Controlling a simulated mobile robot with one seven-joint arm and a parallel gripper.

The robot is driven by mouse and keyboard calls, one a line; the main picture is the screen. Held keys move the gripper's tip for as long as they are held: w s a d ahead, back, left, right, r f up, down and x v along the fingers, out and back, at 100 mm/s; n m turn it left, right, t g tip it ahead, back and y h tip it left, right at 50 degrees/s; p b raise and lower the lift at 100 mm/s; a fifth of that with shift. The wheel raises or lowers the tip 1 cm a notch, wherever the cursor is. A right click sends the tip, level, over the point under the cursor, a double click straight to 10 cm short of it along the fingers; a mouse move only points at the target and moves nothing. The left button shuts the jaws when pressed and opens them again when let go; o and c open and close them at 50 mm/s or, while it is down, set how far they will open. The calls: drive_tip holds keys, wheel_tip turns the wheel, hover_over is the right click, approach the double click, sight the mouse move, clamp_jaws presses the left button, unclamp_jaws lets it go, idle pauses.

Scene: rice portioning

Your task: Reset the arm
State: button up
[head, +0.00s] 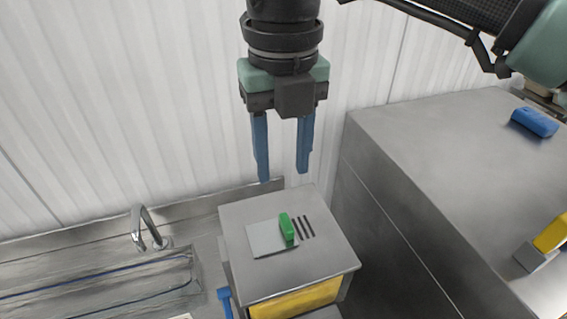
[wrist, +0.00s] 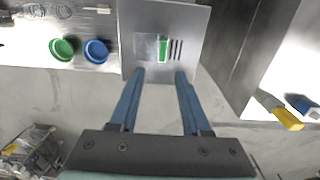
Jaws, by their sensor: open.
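My gripper (head: 283,172) hangs pointing down, with its two blue fingers apart and nothing between them. In the head view it is above and behind a metal box (head: 343,255) with a flat top. On that top a green block (head: 287,227) stands on a pale square plate (head: 264,239) beside several dark slots. In the wrist view the open fingers (wrist: 160,73) reach toward the near edge of the box top (wrist: 188,22), and the green block (wrist: 162,49) lies beyond the fingertips, apart from them.
A large metal counter (head: 430,150) stands on the right, with a blue object (head: 535,122) and a yellow-handled item (head: 552,235). A sink with a tap (head: 146,230) is on the left. Green (wrist: 62,49) and blue (wrist: 96,51) round containers lie left of the box.

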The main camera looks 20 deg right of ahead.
drive_tip(key=shift+r, duration=0.9)
